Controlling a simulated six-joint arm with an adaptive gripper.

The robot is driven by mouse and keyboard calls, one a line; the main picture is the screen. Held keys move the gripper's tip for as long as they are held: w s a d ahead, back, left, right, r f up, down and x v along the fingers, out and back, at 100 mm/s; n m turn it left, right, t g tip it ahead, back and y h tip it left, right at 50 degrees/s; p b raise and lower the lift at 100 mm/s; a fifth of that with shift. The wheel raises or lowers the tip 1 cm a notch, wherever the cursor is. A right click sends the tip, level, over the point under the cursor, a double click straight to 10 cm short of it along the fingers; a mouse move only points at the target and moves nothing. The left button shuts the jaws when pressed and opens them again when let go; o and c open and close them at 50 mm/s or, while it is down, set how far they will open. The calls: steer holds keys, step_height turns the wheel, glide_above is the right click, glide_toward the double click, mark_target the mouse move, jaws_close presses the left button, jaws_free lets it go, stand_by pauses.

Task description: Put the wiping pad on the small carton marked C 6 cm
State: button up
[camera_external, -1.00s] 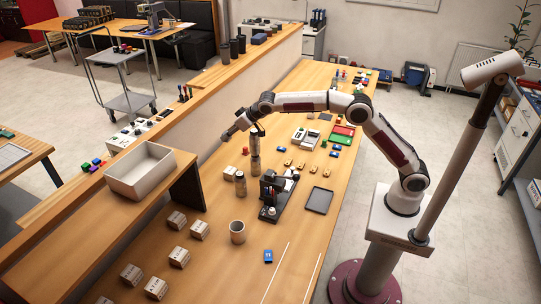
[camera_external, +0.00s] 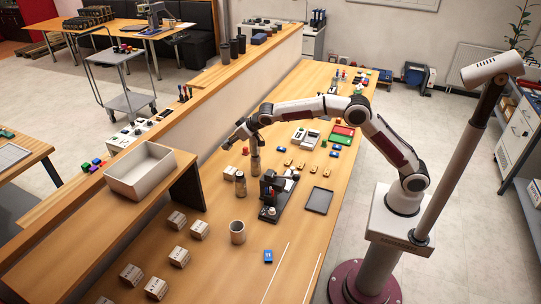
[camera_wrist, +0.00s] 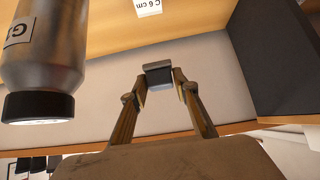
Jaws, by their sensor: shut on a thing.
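My gripper (camera_wrist: 160,82) is shut on the wiping pad (camera_wrist: 158,74), a small dark grey block with a paler face, held between the fingertips in the wrist view. In the external view my gripper (camera_external: 228,145) is above the table near its left side; the pad is too small to make out there. The small carton marked C 6 cm (camera_wrist: 148,8) shows at the top edge of the wrist view, partly cut off, apart from the pad. A small pale carton (camera_external: 230,172) stands below my gripper in the external view; its marking cannot be read.
A metal bottle with a black cap (camera_wrist: 40,60) is close on the left in the wrist view. In the external view a metal canister (camera_external: 240,184) stands beside the small carton, and a tall cylinder (camera_external: 255,164) stands behind. A low partition runs along the left.

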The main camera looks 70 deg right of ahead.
glide_above(233, 171)
step_height(233, 171, down, 9)
steer(key=shift+w+r, duration=0.1)
steer(key=shift+w, duration=0.05)
stand_by(0.4)
steer(key=shift+f, duration=2.3)
steer(key=shift+f, duration=0.1)
steer(key=o, duration=1.1)
steer(key=shift+o, duration=0.2)
steer(key=shift+r, duration=0.2)
steer(key=shift+s+r, duration=0.15)
steer(key=shift+s, duration=0.05)
steer(key=shift+v, duration=2.5)
